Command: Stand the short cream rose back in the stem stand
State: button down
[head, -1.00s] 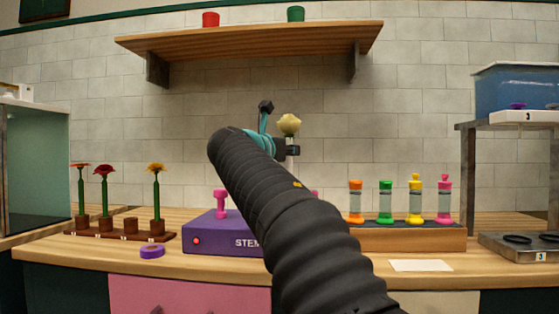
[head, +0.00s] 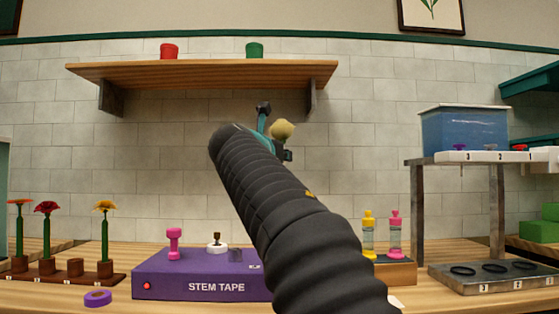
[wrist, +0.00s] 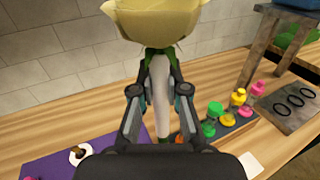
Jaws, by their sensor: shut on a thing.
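The cream rose (head: 282,130) is held up in front of the tiled wall, below the shelf. In the wrist view its cream head (wrist: 158,18) is at the top, cut by the frame edge, above a pale stem. My gripper (wrist: 160,92) is shut on that stem, with one finger on each side. In the head view my gripper (head: 276,151) is mostly behind my dark arm. The brown stem stand (head: 62,278) is on the bench at far left. It holds orange, red and yellow flowers, and one holder (head: 76,266) between red and yellow is empty.
A purple stem tape box (head: 205,283) stands right of the stand, with a purple ring (head: 98,298) between. Coloured bottles (head: 396,235) stand in a wooden rack, partly behind my arm. A metal-legged shelf (head: 417,215) with a blue tank is at right.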

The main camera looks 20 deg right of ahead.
aim_at(279, 137)
jog(key=shift+r, duration=2.15)
jog(key=shift+s, duration=0.1)
